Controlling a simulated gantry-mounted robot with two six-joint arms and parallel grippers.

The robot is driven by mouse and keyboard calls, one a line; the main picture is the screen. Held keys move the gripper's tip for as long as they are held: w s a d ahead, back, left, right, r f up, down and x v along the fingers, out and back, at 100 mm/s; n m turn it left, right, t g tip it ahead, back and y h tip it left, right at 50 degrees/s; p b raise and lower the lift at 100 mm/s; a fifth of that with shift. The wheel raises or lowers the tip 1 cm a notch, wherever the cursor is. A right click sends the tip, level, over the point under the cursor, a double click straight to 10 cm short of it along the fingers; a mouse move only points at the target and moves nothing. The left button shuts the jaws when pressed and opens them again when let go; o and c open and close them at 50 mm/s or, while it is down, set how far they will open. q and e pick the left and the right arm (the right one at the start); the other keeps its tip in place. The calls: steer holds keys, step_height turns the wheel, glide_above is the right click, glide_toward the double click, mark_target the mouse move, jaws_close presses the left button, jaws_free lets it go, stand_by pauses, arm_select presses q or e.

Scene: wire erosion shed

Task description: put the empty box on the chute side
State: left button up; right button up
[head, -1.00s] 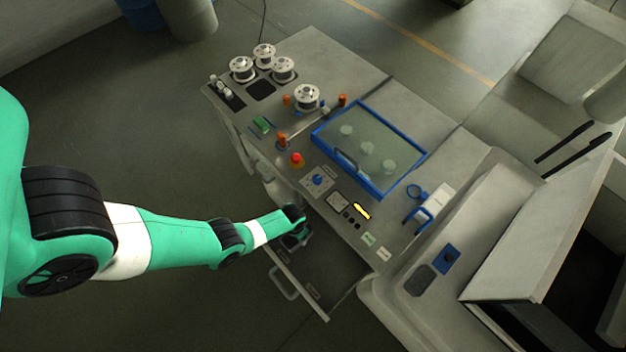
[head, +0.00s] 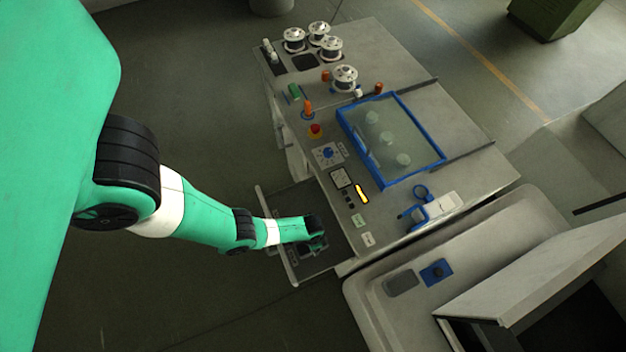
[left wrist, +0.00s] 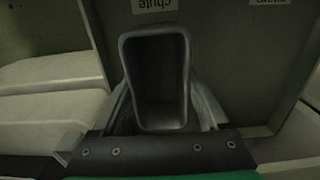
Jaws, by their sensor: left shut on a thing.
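My left gripper (left wrist: 160,112) is shut on the empty box (left wrist: 157,78), a dark, narrow, open-topped box whose bare inside shows in the left wrist view. In that view a white label reading "chute", upside down (left wrist: 155,5), is on the panel just beyond the box. In the head view my left gripper (head: 314,246) is over the right end of the open drawer (head: 288,202), and the box is mostly hidden there. I cannot tell whether the box touches the drawer floor. My right gripper is in neither view.
A second, partly cut-off label (left wrist: 270,2) is at the top right in the wrist view. Above the drawer is the worktop with a red button (head: 315,131), a blue-framed glass lid (head: 398,184) and wire spools (head: 344,77). A grey machine bed (head: 372,310) stands right of the drawer.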

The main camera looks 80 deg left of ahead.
arm_select(q)
steer(key=shift+f+b, duration=1.95)
steer(key=shift+f, duration=1)
steer(key=o, duration=1.4)
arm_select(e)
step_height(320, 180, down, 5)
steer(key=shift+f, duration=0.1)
arm_select(q)
steer(key=shift+r, duration=0.1)
step_height(320, 180, up, 12)
steer(key=p, duration=1.2)
steer(key=shift+r, duration=0.15)
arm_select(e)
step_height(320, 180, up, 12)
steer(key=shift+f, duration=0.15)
